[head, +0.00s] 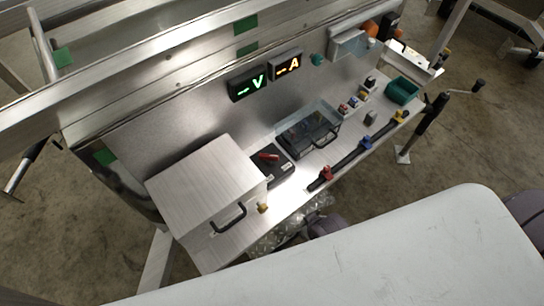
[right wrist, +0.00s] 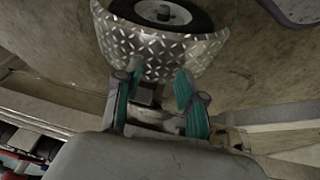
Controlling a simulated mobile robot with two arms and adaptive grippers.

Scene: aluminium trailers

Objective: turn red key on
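The red key (head: 268,157) is a small red handle on a black block, on the metal shelf between the metal box and the dark glass-topped case. It lies roughly flat across the block; its switch position is too small to tell. My right gripper (right wrist: 158,98) shows in the right wrist view with its two teal fingers apart and nothing between them. It faces a wheel and a diamond-plate fender, and the red key is not in that view. My left gripper is in neither view.
A metal box (head: 205,180) with a black handle stands left of the key. The dark glass-topped case (head: 308,132) is to its right. A black rail (head: 350,158) with coloured clamps runs along the shelf's front. Lit V (head: 248,84) and A (head: 286,66) displays sit above. The fender (right wrist: 158,52) surrounds the wheel.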

